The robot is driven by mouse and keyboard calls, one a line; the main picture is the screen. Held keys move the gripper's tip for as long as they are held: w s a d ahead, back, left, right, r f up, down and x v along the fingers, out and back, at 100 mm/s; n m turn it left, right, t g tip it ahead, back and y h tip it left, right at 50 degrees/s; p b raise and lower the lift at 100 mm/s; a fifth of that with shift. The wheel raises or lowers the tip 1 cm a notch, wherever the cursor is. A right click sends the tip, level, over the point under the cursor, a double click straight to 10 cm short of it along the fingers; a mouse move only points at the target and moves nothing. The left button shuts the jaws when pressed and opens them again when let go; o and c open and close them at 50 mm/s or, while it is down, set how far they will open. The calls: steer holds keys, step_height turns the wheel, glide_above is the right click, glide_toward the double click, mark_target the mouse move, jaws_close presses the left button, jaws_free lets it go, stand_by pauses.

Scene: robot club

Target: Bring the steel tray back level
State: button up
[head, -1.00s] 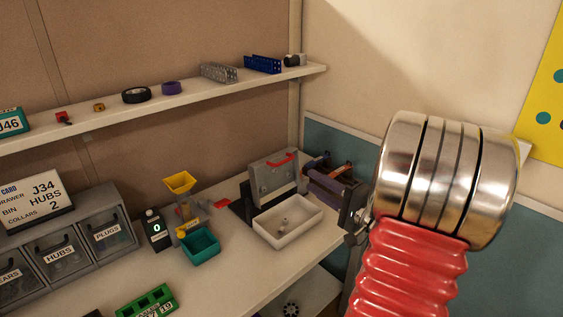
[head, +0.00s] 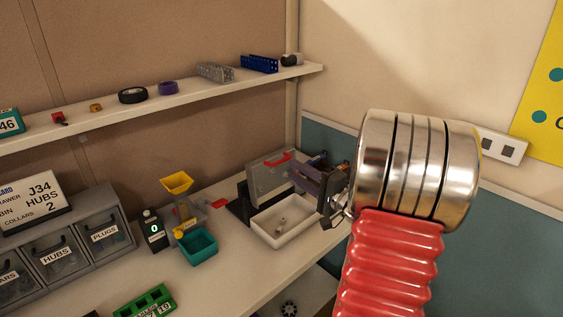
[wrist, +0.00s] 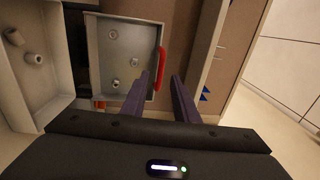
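The steel tray (head: 268,177) is a grey tray with a red handle (head: 277,159), tipped up steeply on a dark stand behind a white bin (head: 262,236). The tray (wrist: 104,62) also shows in the wrist view, with several small round bits on its face, loose or fixed I cannot tell. My gripper (head: 304,170) is at the tray's right side with its purple fingers apart. In the wrist view my gripper (wrist: 160,76) is open and empty, its fingertips pointing toward the red handle (wrist: 161,66). Contact is not visible.
The white bin holds small pale parts. Left of it stand a teal bin (head: 198,247), a yellow funnel (head: 177,183), a dark device reading 0 (head: 153,229) and grey drawers (head: 60,250). A shelf (head: 215,90) with small items runs above. The wall is close on the right.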

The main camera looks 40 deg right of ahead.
mark_target(283, 161)
steer(key=w, duration=0.7)
steer(key=shift+w+a+r, duration=0.1)
steer(key=shift+w+r, duration=0.05)
steer(key=shift+r, duration=0.05)
steer(key=shift+c, duration=0.4)
jaws_close()
steer(key=shift+r, duration=0.1)
